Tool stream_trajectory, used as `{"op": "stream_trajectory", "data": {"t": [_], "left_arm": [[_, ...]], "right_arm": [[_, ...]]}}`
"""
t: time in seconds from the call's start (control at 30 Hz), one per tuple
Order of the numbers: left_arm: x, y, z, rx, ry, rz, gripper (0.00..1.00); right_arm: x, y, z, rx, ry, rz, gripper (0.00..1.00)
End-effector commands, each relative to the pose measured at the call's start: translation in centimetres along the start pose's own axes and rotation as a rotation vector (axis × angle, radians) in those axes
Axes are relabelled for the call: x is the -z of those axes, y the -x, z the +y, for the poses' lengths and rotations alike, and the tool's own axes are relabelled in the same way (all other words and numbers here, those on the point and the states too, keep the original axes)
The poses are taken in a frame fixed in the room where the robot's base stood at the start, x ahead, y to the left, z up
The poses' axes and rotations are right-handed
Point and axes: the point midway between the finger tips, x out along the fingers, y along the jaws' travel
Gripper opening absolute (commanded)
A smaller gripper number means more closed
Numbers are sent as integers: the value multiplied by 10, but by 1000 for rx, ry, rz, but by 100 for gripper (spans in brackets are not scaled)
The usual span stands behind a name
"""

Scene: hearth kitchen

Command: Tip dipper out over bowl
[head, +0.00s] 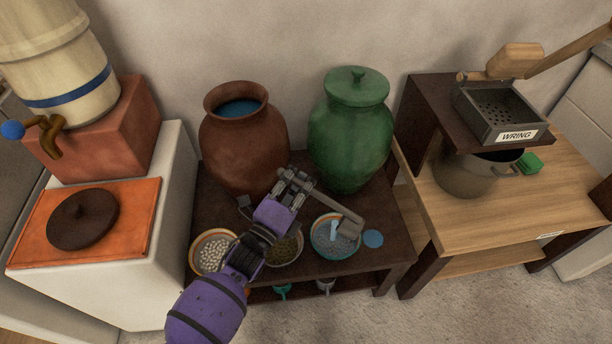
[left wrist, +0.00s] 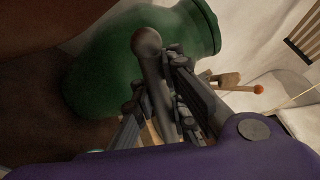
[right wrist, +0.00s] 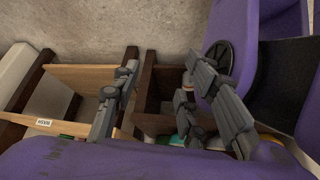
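My left gripper (head: 286,190) is shut on the handle of a grey dipper (head: 338,211), above the dark low table. In the left wrist view the handle (left wrist: 150,65), with its round end, sits between the fingers. The dipper's head is tilted, above a bowl (head: 316,246) with a teal and orange rim. A pale blue strip shows between the dipper and the bowl; it looks like water, though I cannot be sure. The dipper's inside is hidden. My right gripper (right wrist: 163,85) is open and empty in the right wrist view, and outside the head view.
A brown jar (head: 240,150) with blue water and a lidded green jar (head: 350,140) stand behind. A bowl of white pieces (head: 195,256) and another bowl (head: 297,256) are left of the teal bowl. A blue disc (head: 373,238) lies right of it. A wringer stand (head: 425,100) is farther right.

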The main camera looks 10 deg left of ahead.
Motion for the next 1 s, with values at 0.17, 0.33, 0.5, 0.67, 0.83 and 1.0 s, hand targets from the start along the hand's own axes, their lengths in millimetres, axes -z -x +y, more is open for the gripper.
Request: {"op": "stream_trajectory", "data": {"t": [0.17, 0.33, 0.5, 0.67, 0.83, 1.0], "left_arm": [[-5, 1, 8, 1, 55, -9, 0], [-10, 2, 16, 1, 108, -19, 0], [-12, 4, 24, 1, 161, -28, 0], [-13, 5, 31, 2, 212, -36, 0], [-15, 6, 39, 2, 265, -45, 0], [-17, 8, 48, 2, 316, -53, 0]], "right_arm": [[-3, -4, 0, -1, -2, -3, 40], [-5, -6, 1, -1, -3, -5, 40], [-8, -11, 0, -1, -2, -7, 40], [-6, -18, 0, 2, 2, -1, 40], [-5, -23, 0, 4, 7, 3, 40], [-9, -26, 1, 4, 10, -2, 40]]}}
